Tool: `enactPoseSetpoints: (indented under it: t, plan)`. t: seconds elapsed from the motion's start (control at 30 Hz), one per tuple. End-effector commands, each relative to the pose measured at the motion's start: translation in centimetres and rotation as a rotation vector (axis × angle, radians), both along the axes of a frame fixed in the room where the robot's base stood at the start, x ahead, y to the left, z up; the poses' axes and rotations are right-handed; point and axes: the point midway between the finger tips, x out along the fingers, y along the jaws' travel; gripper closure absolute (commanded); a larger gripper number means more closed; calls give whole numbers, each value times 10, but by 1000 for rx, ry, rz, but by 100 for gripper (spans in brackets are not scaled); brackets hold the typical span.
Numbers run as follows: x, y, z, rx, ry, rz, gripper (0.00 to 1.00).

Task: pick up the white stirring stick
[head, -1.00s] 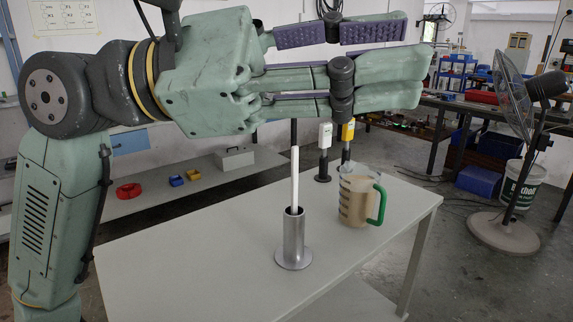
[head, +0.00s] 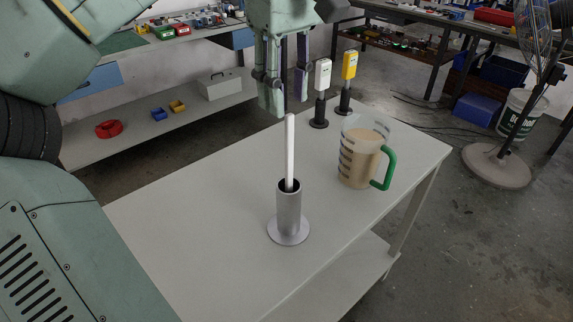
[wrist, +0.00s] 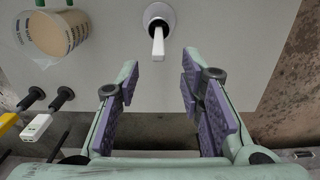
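The white stirring stick (head: 290,150) stands upright in a grey metal holder (head: 289,215) on the table. In the wrist view the stick (wrist: 158,44) shows near the top centre, in its holder (wrist: 152,14). My gripper (head: 285,100) points down beyond and above the stick in the head view. In the wrist view my gripper (wrist: 155,88) is open, with its purple-padded fingers wide apart and nothing between them. The stick lies ahead of the fingertips there, apart from them.
A measuring jug (head: 362,155) of beige liquid with a green handle stands right of the holder. A white-topped device (head: 321,80) and a yellow-topped device (head: 348,70) stand behind it. The table's (head: 190,220) left part is clear. A fan (head: 500,165) stands on the floor.

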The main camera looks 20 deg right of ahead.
Motion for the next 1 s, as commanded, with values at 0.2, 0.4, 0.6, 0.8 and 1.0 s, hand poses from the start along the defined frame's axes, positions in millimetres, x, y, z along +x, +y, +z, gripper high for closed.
enactPoseSetpoints:
  t: [0.2,0.4,0.6,0.8,1.0]
  plan:
    - [-1,0,-34,2,4,-5,65]
    - [-1,0,-53,0,2,-2,65]
    - [-3,-4,-72,0,3,-6,65]
    - [-4,-5,-98,0,2,-3,65]
    - [-4,-5,-106,1,0,-1,65]
